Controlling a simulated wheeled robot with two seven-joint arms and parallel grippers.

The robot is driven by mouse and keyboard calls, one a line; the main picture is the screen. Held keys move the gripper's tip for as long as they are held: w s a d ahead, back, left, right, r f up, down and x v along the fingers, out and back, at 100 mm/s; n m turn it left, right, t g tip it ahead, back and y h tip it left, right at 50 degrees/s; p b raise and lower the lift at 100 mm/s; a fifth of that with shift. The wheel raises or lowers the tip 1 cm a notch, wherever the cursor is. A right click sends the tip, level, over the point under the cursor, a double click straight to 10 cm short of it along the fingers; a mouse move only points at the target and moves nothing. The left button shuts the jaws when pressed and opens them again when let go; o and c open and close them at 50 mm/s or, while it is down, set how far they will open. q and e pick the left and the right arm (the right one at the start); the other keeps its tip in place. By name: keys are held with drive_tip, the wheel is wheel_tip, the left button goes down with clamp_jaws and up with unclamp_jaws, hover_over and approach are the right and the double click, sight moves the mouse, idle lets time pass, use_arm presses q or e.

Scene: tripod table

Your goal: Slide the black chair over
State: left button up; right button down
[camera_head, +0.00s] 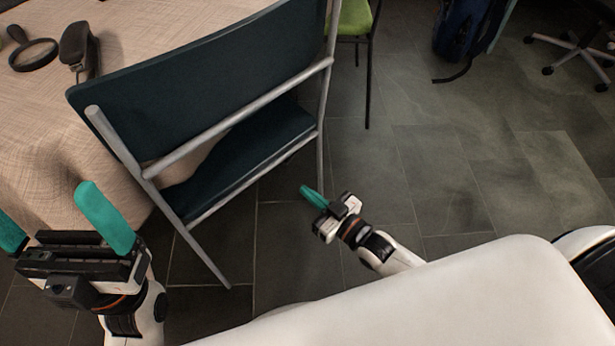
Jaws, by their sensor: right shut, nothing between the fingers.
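The black chair (205,88) is a folding chair with a dark, blue-black back and seat and a grey metal tube frame. It stands at the upper left of the head view, its back facing me, against or close to the table. My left gripper (48,208) is open and empty at the lower left, left of the chair's near leg. My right gripper (312,196) is shut and empty, just right of the chair's lower frame. I cannot tell whether it touches the chair.
A table with a beige cloth (140,30) fills the upper left, with a magnifying glass (34,54) and a black stapler-like object (77,48) on it. A green chair (354,17) and a blue bag (466,25) stand behind.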

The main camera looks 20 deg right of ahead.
drive_tip(key=shift+v, duration=1)
